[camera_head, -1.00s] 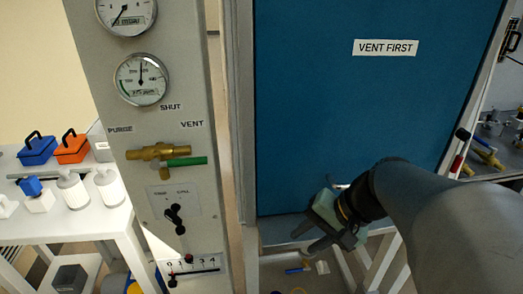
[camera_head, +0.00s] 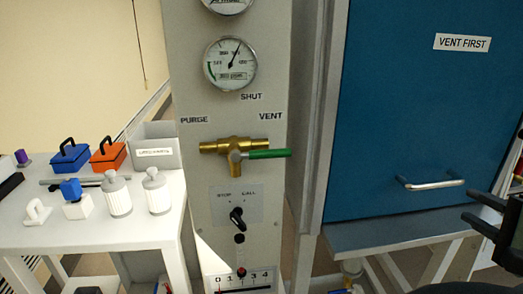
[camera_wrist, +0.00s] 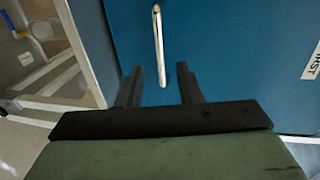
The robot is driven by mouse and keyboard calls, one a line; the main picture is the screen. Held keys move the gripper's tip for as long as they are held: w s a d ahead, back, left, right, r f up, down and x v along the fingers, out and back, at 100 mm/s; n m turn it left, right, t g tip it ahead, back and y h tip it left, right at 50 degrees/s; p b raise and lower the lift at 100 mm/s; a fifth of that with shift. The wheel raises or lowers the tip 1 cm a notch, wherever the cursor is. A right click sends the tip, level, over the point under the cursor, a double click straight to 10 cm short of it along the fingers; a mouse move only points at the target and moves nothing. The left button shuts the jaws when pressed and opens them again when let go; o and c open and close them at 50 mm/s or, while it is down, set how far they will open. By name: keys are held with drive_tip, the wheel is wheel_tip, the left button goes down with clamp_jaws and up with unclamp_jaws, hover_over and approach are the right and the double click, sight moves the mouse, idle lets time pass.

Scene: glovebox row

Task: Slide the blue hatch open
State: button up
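The blue hatch (camera_head: 425,110) is a large flat panel at the right of the head view, with a "VENT FIRST" label (camera_head: 462,42). Its silver bar handle (camera_head: 430,184) sits low on the panel. My gripper (camera_head: 478,205) is at the right edge of the head view, right of and a little below the handle, partly cut off. In the wrist view my gripper (camera_wrist: 160,85) is open, with its two dark fingers apart and nothing between them. The handle (camera_wrist: 159,45) shows just beyond the fingertips, roughly in line with the gap. I see no contact with it.
A grey panel carries gauges (camera_head: 230,63) and a brass valve (camera_head: 235,147) whose green lever points right, towards "VENT". Below are a black knob (camera_head: 237,217) and a numbered slider (camera_head: 242,272). A white table (camera_head: 120,225) with boxes and bottles stands left. A grey ledge (camera_head: 400,235) runs under the hatch.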

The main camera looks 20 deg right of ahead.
sight(434, 187)
drive_tip(key=x, duration=1.1)
drive_tip(key=shift+w+f, duration=0.1)
drive_tip(key=shift+w, duration=0.3)
clamp_jaws()
